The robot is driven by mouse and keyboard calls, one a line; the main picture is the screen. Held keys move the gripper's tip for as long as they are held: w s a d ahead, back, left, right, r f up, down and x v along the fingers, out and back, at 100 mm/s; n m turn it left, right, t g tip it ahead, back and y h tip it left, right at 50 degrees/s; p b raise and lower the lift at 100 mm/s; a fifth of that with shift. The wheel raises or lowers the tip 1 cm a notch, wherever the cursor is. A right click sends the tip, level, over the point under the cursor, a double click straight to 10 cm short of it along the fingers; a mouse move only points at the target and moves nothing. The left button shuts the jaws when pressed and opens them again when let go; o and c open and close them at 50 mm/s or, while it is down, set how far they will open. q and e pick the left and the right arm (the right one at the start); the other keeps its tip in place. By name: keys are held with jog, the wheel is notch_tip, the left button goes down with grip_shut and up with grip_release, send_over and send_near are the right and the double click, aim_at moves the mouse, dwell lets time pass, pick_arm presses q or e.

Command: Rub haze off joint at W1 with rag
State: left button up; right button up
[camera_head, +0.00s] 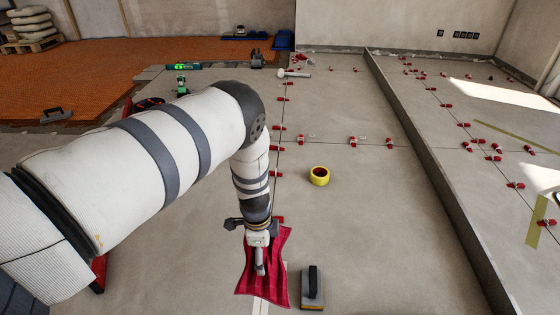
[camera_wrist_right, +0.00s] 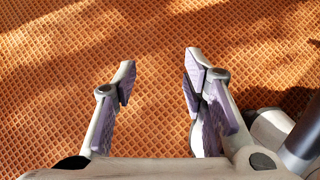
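The red rag (camera_head: 276,287) is spread out below my left gripper (camera_head: 260,268), over the line of a floor joint. My left gripper points down with its fingers close together on the upper middle of the rag and looks shut on it. A pale strip (camera_head: 260,307) along the joint shows just past the rag's near edge; the stretch under the rag is hidden. I cannot read any W1 mark. My right gripper (camera_wrist_right: 158,85) is open and empty above an orange waffle-textured mat (camera_wrist_right: 240,25).
A grey float with a black handle (camera_head: 312,288) stands just right of the rag. Red levelling clips (camera_head: 353,141) line the joints. A raised step edge (camera_head: 430,180) runs along the right.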

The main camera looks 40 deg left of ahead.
pick_arm(q)
jog(key=shift+g, duration=0.4)
jog(key=f+b, duration=0.3)
jog(key=f, duration=0.2)
jog(key=s+f+b, duration=0.1)
jog(key=f+b, duration=0.2)
jog(key=f, duration=0.2)
jog(key=f+b, duration=0.3)
jog(key=f, duration=0.3)
jog(key=shift+s+b, duration=0.3)
jog(key=shift+s, duration=0.1)
pick_arm(e)
notch_tip(320, 180, down, 9)
jog(key=s+g, duration=0.1)
jog(key=s, duration=0.1)
jog(key=shift+g, duration=0.3)
jog(key=shift+a+r, duration=0.1)
jog(key=shift+a, duration=0.05)
